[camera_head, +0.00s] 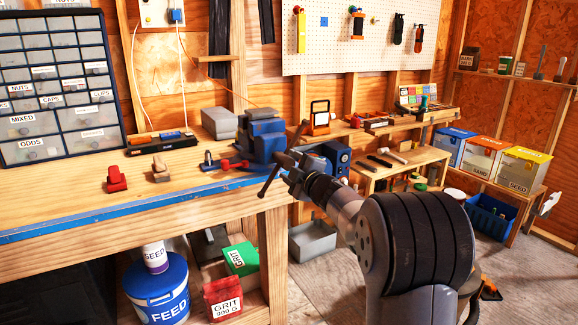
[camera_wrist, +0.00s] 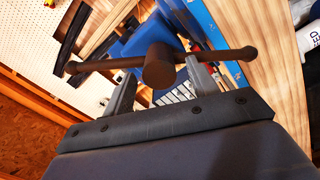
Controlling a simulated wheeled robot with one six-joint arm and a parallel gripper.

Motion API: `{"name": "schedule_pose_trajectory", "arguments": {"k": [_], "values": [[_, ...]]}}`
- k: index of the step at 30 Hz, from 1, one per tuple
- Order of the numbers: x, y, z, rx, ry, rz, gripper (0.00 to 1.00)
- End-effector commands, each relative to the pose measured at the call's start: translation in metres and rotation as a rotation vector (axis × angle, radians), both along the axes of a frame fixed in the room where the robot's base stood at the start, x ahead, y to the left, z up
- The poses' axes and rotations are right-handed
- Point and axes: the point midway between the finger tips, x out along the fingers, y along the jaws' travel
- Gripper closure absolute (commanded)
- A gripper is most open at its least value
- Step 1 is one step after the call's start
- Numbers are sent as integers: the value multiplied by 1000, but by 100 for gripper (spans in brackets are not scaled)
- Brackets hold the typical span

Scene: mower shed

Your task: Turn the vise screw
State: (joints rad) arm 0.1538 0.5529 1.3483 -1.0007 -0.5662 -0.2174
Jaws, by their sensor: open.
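The blue vise (camera_head: 265,135) stands on the front edge of the wooden workbench. Its dark screw handle (camera_head: 270,178) slants across the front, from lower left to upper right. My gripper (camera_head: 294,168) is at the vise's front, close to the handle. In the wrist view the brown screw head (camera_wrist: 159,68) and its bar lie before my gripper (camera_wrist: 160,76). The fingers are open, one on each side of the head, with the bar crossing over them. I cannot tell whether they touch it. The blue vise body (camera_wrist: 150,38) shows behind.
A grey box (camera_head: 219,123) and an orange work lamp (camera_head: 319,118) stand behind. A feed bucket (camera_head: 157,292) is under the bench. Open floor lies to the right.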

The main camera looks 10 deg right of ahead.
Motion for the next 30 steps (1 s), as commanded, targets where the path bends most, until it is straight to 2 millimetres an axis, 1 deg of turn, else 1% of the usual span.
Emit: {"name": "schedule_pose_trajectory", "arguments": {"k": [9,12,15,20,30], "values": [[-56,-19,1,-1,-2,-2,44],[-71,-23,1,0,-3,-2,44],[-82,-27,1,-1,-2,-2,44],[-89,-29,1,1,-2,0,44],[-89,-28,0,-1,-2,0,44]]}}
